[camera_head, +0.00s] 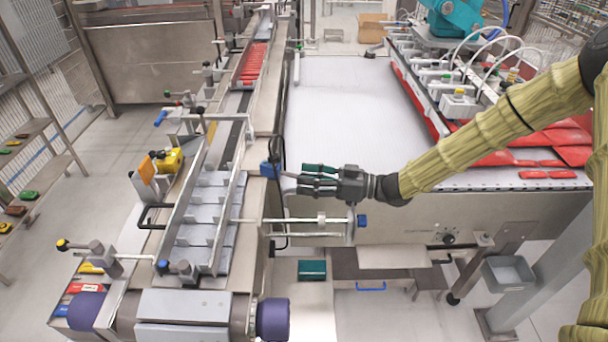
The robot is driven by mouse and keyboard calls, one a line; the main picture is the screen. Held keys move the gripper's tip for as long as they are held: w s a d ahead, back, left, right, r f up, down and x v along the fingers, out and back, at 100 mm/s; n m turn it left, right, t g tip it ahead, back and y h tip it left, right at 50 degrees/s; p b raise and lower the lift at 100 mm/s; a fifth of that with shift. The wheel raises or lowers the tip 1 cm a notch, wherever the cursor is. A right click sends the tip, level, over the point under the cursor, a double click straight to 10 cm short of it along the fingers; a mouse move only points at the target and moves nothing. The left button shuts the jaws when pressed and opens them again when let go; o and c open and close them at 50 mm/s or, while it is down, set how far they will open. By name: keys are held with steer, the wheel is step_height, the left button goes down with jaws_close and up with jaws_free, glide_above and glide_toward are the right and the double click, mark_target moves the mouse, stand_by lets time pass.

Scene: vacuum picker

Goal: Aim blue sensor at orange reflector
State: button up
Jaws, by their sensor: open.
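The blue sensor (267,170) is a small blue block on the right side rail of the conveyor, with a dark cable looping beside it. The orange reflector (147,169) is an upright orange plate on the left side of the conveyor, across from the sensor. My gripper (293,182) is open, its fingers pointing left, just right of the blue sensor. The fingertips are close to the sensor; I cannot tell whether they touch it. The exact direction the sensor faces is too small to tell.
The conveyor (205,222) with metal flights runs between sensor and reflector. A yellow device (169,160) stands beside the reflector. A rod with a blue knob (362,221) lies below my gripper. The wide white belt (345,110) behind it is mostly clear; red packs (545,140) lie at right.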

steer(key=shift+w+a, duration=0.15)
steer(key=shift+a, duration=0.55)
steer(key=shift+c, duration=0.3)
